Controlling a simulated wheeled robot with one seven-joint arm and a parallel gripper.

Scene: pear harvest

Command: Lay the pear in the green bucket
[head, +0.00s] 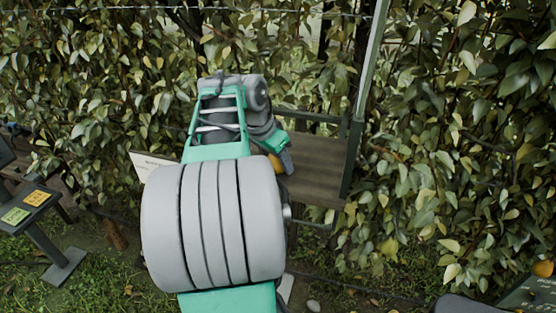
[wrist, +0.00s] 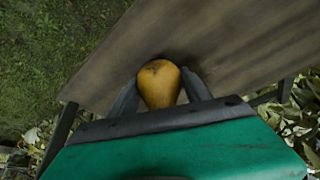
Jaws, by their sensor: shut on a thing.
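A yellow-brown pear (wrist: 160,84) sits between the two dark fingers of my gripper (wrist: 161,92) in the wrist view, with a finger against each side. In the head view my gripper (head: 284,162) is over a wooden shelf, and only a small orange part of the pear (head: 275,162) shows beside it. A dark shadow lies on the board close to the pear; I cannot tell whether the pear touches the board. I cannot make out the green bucket in either view; the large green surface in the wrist view is my own gripper body.
The wooden shelf (head: 318,165) has a green metal post (head: 363,95) at its right. Leafy hedge stands behind and on both sides. A stand with yellow and green labels (head: 35,198) is at the left.

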